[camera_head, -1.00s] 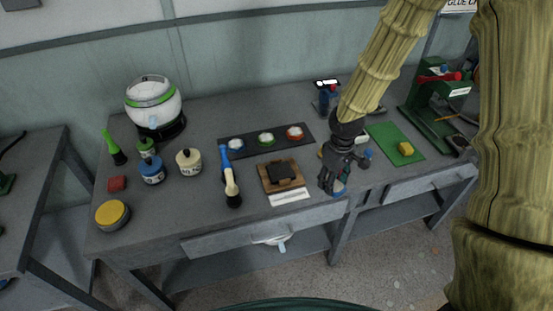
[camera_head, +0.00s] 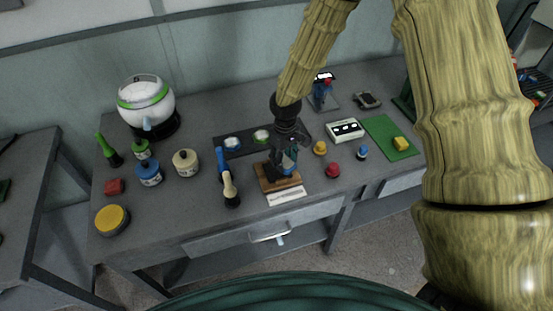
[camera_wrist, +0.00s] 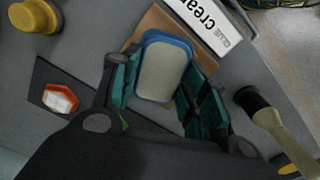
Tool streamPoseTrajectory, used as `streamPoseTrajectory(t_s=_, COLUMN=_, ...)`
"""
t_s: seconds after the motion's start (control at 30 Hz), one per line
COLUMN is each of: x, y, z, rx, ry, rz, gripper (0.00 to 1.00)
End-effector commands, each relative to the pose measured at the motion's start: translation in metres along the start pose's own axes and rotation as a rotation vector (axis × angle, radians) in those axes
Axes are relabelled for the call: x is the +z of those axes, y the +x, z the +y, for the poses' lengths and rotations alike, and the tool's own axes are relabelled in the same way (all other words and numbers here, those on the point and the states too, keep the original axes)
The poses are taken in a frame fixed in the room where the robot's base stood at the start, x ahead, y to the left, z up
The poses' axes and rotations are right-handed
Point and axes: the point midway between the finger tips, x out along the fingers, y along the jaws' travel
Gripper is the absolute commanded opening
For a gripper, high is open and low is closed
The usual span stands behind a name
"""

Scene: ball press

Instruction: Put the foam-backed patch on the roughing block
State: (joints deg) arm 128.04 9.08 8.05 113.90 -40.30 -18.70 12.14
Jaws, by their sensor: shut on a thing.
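The foam-backed patch (camera_wrist: 163,72) is a rounded pad with a pale grey face and a blue edge. It lies between the teal fingers of my gripper (camera_wrist: 162,95), which is shut on it. In the head view my gripper (camera_head: 283,170) is over the roughing block, a brown wooden board (camera_head: 293,182) with a dark pad on top. My gripper hides most of that pad. In the wrist view a corner of the brown board (camera_wrist: 152,24) shows behind the patch. I cannot tell whether the patch touches the block.
A white label card (camera_head: 286,196) lies in front of the board. A dark strip with coloured dishes (camera_head: 233,143) lies behind.

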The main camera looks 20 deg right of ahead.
Motion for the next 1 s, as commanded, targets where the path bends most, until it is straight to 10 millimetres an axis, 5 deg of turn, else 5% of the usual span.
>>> streamPoseTrajectory(t_s=0.33, x=-0.026, y=0.001, z=-0.012, rx=0.0, ry=-0.002, rz=-0.001, gripper=0.28)
streamPoseTrajectory(t_s=0.63, x=-0.024, y=0.031, z=-0.011, rx=0.0, ry=0.0, rz=-0.001, gripper=0.28)
streamPoseTrajectory(t_s=0.97, x=-0.023, y=0.039, z=-0.011, rx=0.0, ry=0.0, rz=-0.001, gripper=0.25)
streamPoseTrajectory(t_s=1.0, x=-0.023, y=0.039, z=-0.011, rx=0.0, ry=0.0, rz=-0.001, gripper=0.46)
